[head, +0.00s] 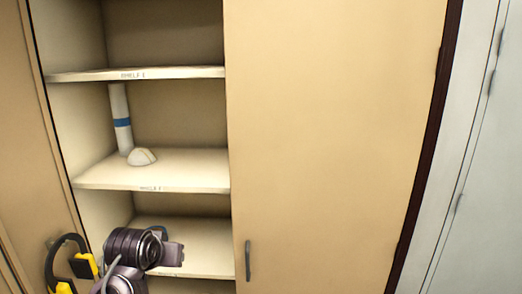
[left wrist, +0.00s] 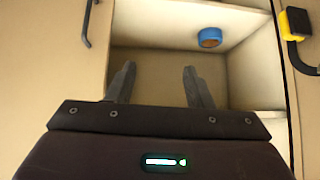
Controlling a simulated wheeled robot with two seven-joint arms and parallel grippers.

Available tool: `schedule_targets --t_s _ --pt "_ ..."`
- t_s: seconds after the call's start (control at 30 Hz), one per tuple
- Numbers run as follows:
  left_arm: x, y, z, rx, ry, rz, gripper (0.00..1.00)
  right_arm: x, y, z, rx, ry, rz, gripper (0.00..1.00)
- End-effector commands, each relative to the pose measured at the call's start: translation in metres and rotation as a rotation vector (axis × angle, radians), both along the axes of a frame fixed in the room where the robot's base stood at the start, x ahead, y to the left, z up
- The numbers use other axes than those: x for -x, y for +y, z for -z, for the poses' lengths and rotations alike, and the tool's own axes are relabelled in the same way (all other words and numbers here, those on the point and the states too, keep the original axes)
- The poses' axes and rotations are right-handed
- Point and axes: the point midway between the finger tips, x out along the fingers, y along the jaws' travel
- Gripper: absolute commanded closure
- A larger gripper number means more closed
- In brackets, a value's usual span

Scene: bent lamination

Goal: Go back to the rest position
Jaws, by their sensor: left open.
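My left gripper (left wrist: 159,72) is open and empty in the left wrist view, its two dark fingers apart in front of the cabinet's lower compartment. In the head view my left arm's dark wrist (head: 130,246) shows at the lower left, before the lower shelf (head: 205,237); its fingers are hard to make out there. In the head view only a bluish edge shows behind my wrist. My right gripper is in neither view.
A white tube with a blue band (head: 121,122) stands on the middle shelf (head: 195,171) beside a pale dome-shaped thing (head: 142,157). A closed door panel (head: 330,130) with a dark handle (head: 248,261) is right. Yellow and black earmuffs (head: 84,265) hang at the lower left.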

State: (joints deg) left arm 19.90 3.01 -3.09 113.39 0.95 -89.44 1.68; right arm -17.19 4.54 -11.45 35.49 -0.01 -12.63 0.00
Motion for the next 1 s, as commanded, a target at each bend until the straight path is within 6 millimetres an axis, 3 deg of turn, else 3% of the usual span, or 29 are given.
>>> schedule_targets --t_s 0.03,0.2,0.3,0.5,0.87,1.0 --pt "0.023 -0.001 0.029 -0.01 0.048 0.01 0.53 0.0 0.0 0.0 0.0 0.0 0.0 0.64" --pt "0.101 -0.009 0.099 -0.032 0.184 0.05 0.53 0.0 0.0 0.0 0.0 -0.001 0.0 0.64" --pt "0.143 -0.013 0.125 -0.039 0.252 0.073 0.53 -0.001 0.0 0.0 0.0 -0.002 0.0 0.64" --pt "0.203 -0.019 0.15 -0.041 0.344 0.106 0.53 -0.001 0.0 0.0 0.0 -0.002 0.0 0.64" --pt "0.278 -0.027 0.167 -0.035 0.461 0.15 0.53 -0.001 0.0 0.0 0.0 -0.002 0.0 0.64" --pt "0.266 -0.028 0.215 -0.035 0.472 0.15 0.53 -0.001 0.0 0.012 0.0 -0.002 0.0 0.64"
